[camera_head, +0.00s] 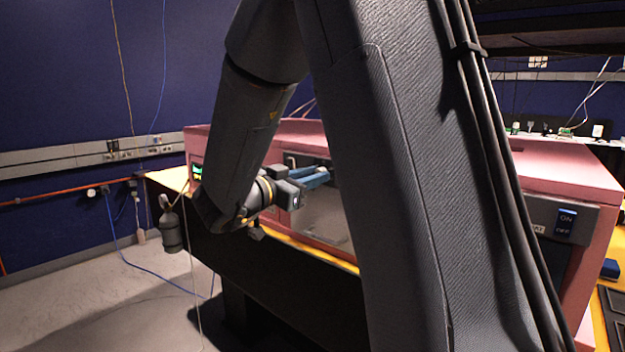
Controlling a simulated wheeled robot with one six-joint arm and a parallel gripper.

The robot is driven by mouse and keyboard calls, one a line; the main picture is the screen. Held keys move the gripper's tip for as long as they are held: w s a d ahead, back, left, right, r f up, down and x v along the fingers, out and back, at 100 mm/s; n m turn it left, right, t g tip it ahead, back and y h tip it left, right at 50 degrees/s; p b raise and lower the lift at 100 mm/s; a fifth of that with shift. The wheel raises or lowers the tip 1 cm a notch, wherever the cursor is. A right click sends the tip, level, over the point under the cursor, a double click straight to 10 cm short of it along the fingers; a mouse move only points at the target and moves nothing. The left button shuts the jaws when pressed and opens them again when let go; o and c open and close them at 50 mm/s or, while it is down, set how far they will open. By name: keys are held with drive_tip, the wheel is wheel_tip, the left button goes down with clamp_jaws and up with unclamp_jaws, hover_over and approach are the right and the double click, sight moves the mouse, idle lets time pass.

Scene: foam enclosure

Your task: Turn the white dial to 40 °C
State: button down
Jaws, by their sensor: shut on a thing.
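The white dial cannot be made out in the head view. My gripper (328,174), with blue fingers, is at the front of the pink foam enclosure (560,165), near the middle of its front face. Its fingers point right, towards that face. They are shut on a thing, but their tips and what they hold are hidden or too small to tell. My large arm link covers the front just right of the fingertips. No temperature marking can be read.
A green-lit display (197,172) is at the enclosure's left end. A blue ON/OFF switch (566,222) is on its right end. A dark bottle-shaped thing (171,231) hangs at the left. A blue cable (150,262) runs over the floor. The floor at left is mostly clear.

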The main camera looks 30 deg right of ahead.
drive_tip(key=shift+f+m+b, duration=0.1)
drive_tip(key=shift+m+b, duration=5.95)
drive_tip(key=shift+m, duration=1.45)
drive_tip(key=c, duration=1.5)
unclamp_jaws()
drive_tip(key=shift+c, duration=0.2)
